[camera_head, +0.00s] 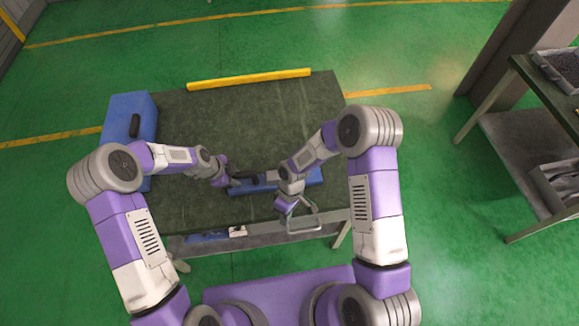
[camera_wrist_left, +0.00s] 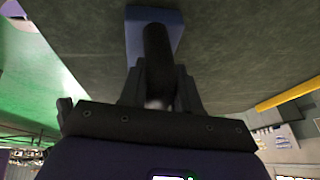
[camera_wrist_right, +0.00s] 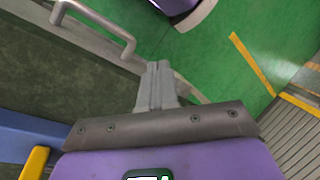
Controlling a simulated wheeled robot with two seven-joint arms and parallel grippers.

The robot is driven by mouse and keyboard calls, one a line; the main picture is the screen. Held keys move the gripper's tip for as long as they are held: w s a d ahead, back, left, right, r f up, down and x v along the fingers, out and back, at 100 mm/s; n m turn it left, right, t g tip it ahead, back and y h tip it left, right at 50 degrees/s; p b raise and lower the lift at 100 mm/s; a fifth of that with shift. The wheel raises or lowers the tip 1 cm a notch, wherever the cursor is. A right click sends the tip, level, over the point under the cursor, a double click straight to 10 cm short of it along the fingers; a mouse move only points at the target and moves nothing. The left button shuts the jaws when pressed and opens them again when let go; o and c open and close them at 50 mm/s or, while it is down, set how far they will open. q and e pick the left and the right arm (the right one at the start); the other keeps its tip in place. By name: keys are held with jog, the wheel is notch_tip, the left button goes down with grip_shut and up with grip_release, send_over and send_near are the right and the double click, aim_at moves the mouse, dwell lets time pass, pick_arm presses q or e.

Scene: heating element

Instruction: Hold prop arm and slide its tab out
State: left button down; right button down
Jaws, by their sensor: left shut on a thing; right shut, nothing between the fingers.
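The prop arm looks to be the black bar (camera_head: 247,178) over the blue block (camera_head: 308,177) near the middle of the table. In the left wrist view the black bar (camera_wrist_left: 156,48) runs between my left fingers, with a blue surface (camera_wrist_left: 176,22) behind its far end. My left gripper (camera_head: 231,181) is shut on this bar. My right gripper (camera_head: 291,210) is shut and empty near the table's front edge; its closed fingers (camera_wrist_right: 157,82) touch nothing in the right wrist view. I cannot make out the tab.
A silver handle (camera_head: 316,226) sticks out at the table's front edge beside my right gripper. A blue box (camera_head: 117,112) with a black part stands at the left. A yellow bar (camera_head: 250,79) lies along the far edge. The dark tabletop (camera_head: 240,120) is clear behind my grippers.

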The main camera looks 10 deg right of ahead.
jog(key=w+a+r+n+t+h, duration=0.1)
jog(key=w+a+r+n+h, duration=0.1)
jog(key=w+r, duration=0.5)
jog(key=w+a+r+n+t+h, duration=0.1)
jog(key=w+r+n+t+h, duration=0.1)
jog(key=w+r+n+h, duration=0.2)
jog(key=w+r+n, duration=0.2)
jog(key=w+r, duration=0.1)
jog(key=w, duration=0.1)
jog(key=shift+w+a+r+t+h, duration=0.25)
jog(key=shift+a+r+t+h, duration=0.05)
jog(key=shift+a+r, duration=0.1)
jog(key=shift+f, duration=0.15)
jog(key=x, duration=1)
jog(key=shift+s+d, duration=0.1)
jog(key=shift+d, duration=1.9)
